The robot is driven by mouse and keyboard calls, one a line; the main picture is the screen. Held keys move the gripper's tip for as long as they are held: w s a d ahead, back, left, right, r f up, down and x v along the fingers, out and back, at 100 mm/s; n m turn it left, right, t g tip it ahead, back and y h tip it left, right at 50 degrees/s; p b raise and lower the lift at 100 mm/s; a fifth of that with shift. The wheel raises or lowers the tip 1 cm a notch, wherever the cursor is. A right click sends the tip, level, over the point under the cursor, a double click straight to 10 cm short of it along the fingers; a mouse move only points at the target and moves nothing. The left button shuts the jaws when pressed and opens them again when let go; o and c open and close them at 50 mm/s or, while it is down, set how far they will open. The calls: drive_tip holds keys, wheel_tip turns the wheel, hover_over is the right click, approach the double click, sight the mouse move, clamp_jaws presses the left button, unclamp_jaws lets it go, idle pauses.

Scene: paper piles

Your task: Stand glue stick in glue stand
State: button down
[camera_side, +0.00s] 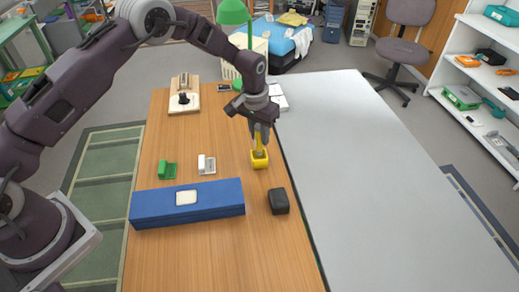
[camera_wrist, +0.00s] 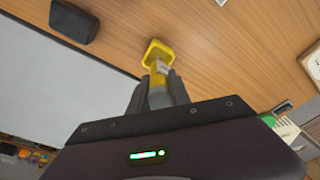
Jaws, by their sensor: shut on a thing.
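My gripper (camera_side: 260,133) points down over the wooden desk and is shut on the glue stick (camera_wrist: 160,69). The stick is pale with a yellow part and shows between the fingertips of my gripper (camera_wrist: 160,84) in the wrist view. The yellow glue stand (camera_side: 259,160) is directly below the fingers. In the wrist view the stand (camera_wrist: 156,45) shows as a squarish yellow rim at the far end of the stick. The stick looks roughly upright and overlaps the stand's opening. I cannot tell how deep its lower end sits, as the stand's inside is partly hidden.
A black box (camera_side: 279,201) lies just in front of the stand. A long blue box (camera_side: 150,208) with a pale item (camera_side: 186,198) on it lies front left. A white holder (camera_side: 207,165) and a green one (camera_side: 167,170) stand to the left. Bare desk surrounds the stand.

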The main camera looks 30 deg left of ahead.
sight(260, 145)
wheel_tip(260, 145, down, 4)
drive_tip(key=shift+f, duration=0.1)
drive_tip(key=shift+f, duration=0.15)
drive_tip(key=c, duration=1.2)
unclamp_jaws()
drive_tip(key=r, duration=0.4)
drive_tip(key=s+r, duration=0.1)
drive_tip(key=r, duration=0.7)
drive_tip(key=shift+s+r, duration=0.2)
drive_tip(key=shift+s, duration=0.1)
